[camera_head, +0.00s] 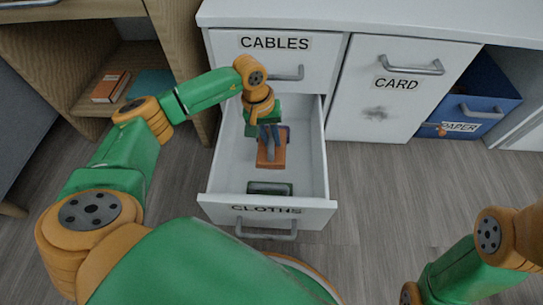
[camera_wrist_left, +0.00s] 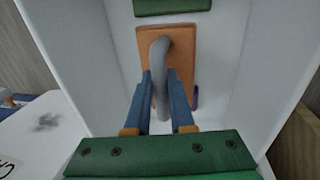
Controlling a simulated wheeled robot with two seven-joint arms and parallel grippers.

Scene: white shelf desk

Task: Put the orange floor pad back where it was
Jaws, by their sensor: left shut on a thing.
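The orange floor pad (camera_head: 271,154) is inside the open drawer labelled CLOTHS (camera_head: 318,190). In the left wrist view the pad (camera_wrist_left: 183,45) has a grey arched handle (camera_wrist_left: 161,48). My left gripper (camera_head: 269,150) reaches down into the drawer over the pad. In the left wrist view its two blue fingers (camera_wrist_left: 160,80) are shut on the handle. Whether the pad rests on the drawer floor or hangs just above it I cannot tell. Only links of my right arm show at the lower right; its gripper is out of view.
A dark green item (camera_head: 270,189) lies near the drawer front, and a purple item (camera_head: 285,132) is partly hidden behind the pad. The CABLES drawer (camera_head: 305,72) above and the CARD door (camera_head: 385,105) are shut. A blue PAPER bin (camera_head: 480,100) stands at right. Orange and teal items lie on the left shelf.

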